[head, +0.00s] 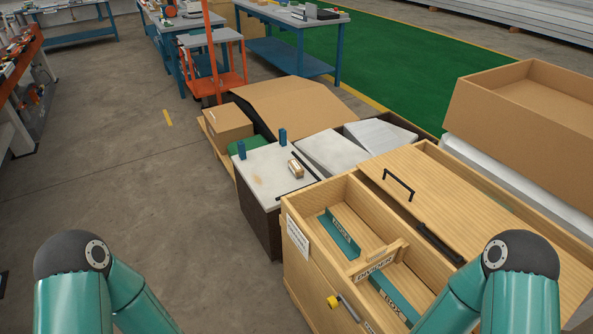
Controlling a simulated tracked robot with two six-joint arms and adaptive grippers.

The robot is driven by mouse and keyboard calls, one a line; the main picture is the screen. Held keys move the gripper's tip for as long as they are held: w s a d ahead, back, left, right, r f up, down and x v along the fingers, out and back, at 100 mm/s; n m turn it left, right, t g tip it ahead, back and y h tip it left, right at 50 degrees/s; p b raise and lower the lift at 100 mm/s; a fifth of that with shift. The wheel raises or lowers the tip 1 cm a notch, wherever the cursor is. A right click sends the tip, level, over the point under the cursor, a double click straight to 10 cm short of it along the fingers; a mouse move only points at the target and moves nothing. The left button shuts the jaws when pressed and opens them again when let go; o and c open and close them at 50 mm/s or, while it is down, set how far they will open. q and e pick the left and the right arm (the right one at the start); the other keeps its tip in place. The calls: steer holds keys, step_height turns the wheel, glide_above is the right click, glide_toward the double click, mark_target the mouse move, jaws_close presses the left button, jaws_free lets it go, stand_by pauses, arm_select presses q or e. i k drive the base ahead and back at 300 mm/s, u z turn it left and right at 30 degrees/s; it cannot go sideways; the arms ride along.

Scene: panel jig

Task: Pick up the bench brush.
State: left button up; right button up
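No object in the head view is clearly a bench brush. A small brown and tan block (295,169) lies on the pale top of the low dark-sided stand; it could be a brush, but it is too small to tell. A long dark object (440,243) lies on the wooden lid by its near edge; I cannot tell whether it is a brush or a fitting. Teal links of my two arms show at the lower left and lower right. Both grippers are out of view.
An open-topped wooden cabinet (290,272) with labelled compartments stands at front centre-right, beside the wooden lid (455,192) with a black handle (398,184). The low stand (259,212) has two blue blocks. A cardboard tray (515,119) is at right. Floor at left is clear.

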mark_target(295, 166)
steer(key=z, duration=0.9)
steer(key=i, duration=0.15)
steer(key=u, duration=2.75)
steer(key=i, duration=3.65)
steer(key=z, duration=1.35)
